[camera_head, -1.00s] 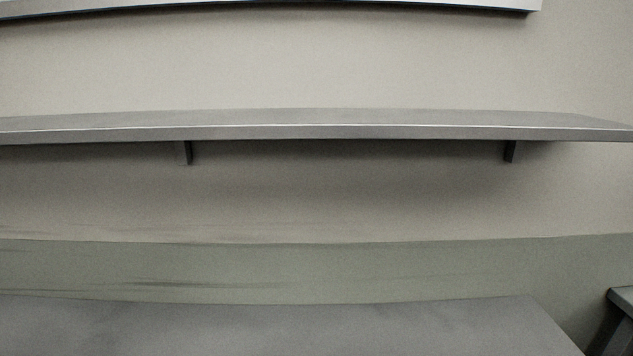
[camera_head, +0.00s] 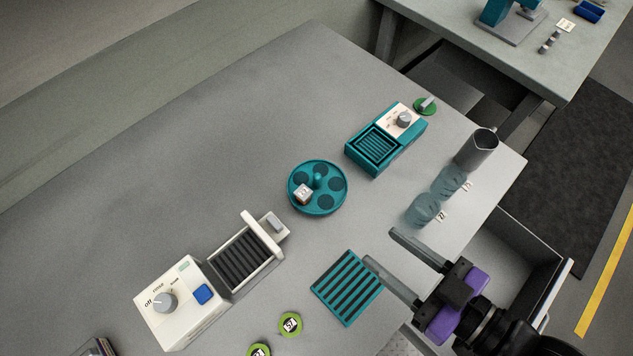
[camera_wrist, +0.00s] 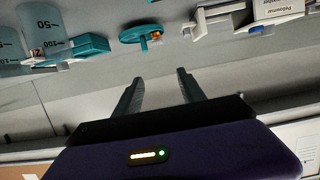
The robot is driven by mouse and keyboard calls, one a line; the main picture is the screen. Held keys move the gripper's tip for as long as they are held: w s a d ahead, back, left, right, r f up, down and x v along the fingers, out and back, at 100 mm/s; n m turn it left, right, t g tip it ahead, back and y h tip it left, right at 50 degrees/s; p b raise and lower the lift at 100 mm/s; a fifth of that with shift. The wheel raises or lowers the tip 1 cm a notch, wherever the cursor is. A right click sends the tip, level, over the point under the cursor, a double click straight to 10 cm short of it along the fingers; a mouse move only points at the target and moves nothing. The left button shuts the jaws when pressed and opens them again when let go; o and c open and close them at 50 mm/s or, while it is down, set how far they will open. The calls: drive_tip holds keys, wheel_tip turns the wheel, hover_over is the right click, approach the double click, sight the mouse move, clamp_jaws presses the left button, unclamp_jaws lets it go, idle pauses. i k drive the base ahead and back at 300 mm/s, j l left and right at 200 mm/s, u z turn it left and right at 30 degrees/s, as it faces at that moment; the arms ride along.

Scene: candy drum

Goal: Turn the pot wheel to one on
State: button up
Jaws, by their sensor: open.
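Two dials show in the head view, and I cannot tell which is the pot wheel. A grey dial (camera_head: 164,302) sits on the white machine (camera_head: 184,325) at lower left, beside an "off" label and smaller, unclear labels. Another grey dial (camera_head: 404,119) sits on the white panel of the teal unit (camera_head: 386,158), its marks too small to read. My gripper (camera_head: 380,246) is open and empty over the table's right front part, apart from both dials. It also shows open in the wrist view (camera_wrist: 160,77).
A round teal tray (camera_head: 334,208) holding a white cube stands mid-table. A teal slatted rack (camera_head: 328,290) lies near my gripper. Two clear beakers (camera_head: 424,210) and a grey jug (camera_head: 478,148) stand at right. The table's back left is clear.

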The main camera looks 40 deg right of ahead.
sight(328, 183)
drive_tip(key=k+j, duration=0.3)
drive_tip(key=j, duration=0.2)
drive_tip(key=k+j, duration=0.3)
drive_tip(key=j, duration=0.15)
drive_tip(key=z, duration=0.05)
